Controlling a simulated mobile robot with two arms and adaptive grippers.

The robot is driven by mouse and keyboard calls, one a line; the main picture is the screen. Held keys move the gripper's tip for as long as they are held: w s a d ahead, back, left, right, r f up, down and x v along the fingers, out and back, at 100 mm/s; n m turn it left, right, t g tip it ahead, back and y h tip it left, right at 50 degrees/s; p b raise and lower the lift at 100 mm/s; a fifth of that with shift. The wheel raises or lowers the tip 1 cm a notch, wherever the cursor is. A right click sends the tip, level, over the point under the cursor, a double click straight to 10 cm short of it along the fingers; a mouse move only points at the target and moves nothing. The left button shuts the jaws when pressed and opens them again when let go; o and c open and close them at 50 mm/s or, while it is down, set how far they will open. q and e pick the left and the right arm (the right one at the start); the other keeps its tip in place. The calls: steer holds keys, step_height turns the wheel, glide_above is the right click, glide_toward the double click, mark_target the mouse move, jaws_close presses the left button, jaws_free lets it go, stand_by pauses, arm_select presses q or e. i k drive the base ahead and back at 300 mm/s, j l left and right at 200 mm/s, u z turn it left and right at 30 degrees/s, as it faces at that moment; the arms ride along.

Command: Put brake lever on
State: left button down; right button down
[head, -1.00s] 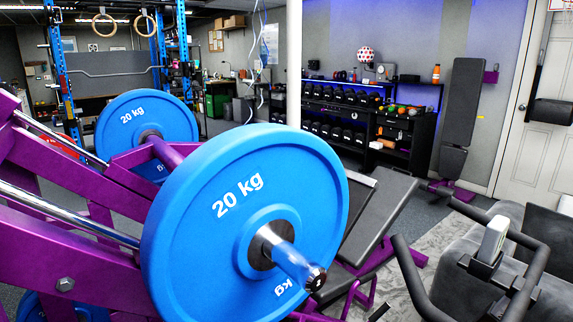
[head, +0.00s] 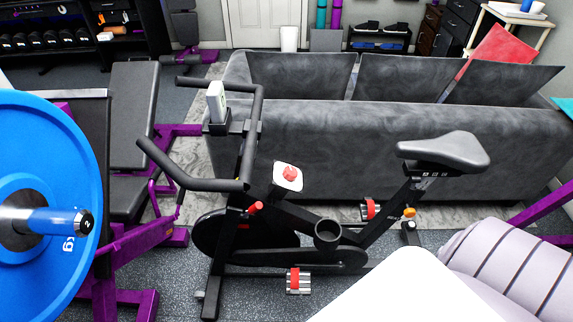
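A black exercise bike (head: 232,232) stands upright in the middle of the head view, handlebars to the left and grey saddle (head: 445,149) to the right. A small red lever (head: 255,208) sticks out from its frame below the handlebars. A red knob (head: 290,173) sits on a white plate (head: 283,184) just right of it. I cannot tell for certain which of these red parts is the brake lever, or its setting. Neither of my grippers shows in the view.
A dark grey sofa (head: 330,150) stands close behind the bike. A blue weight plate (head: 70,170) on a purple machine blocks the left edge. Speckled floor (head: 255,300) is bare in front of the bike.

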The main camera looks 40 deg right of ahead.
mark_target(255, 208)
steer(key=z, duration=0.7)
steer(key=k+l, duration=0.05)
steer(key=l, duration=0.05)
